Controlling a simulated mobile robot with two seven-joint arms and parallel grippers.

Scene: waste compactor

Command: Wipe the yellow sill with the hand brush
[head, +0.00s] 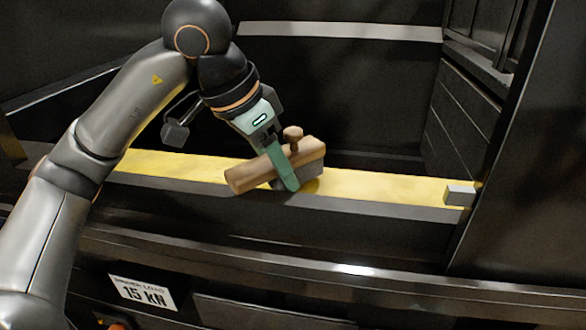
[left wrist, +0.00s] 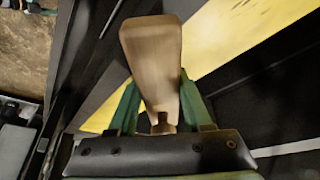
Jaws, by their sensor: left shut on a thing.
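The yellow sill (head: 385,188) runs across the compactor opening in the head view and crosses the left wrist view (left wrist: 225,38) on a slant. My left gripper (head: 290,178) is shut on the wooden hand brush (head: 248,175), with green fingers on either side of it. In the left wrist view the brush's wooden body (left wrist: 150,60) sits between the fingers. My right gripper is not in view.
A small grey block (head: 460,194) sits at the sill's right end, beside the dark side wall. Behind the sill is the dark open chamber (head: 370,100). A "15 kN" sign (head: 143,292) is on the front below. The sill right of the brush is clear up to the block.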

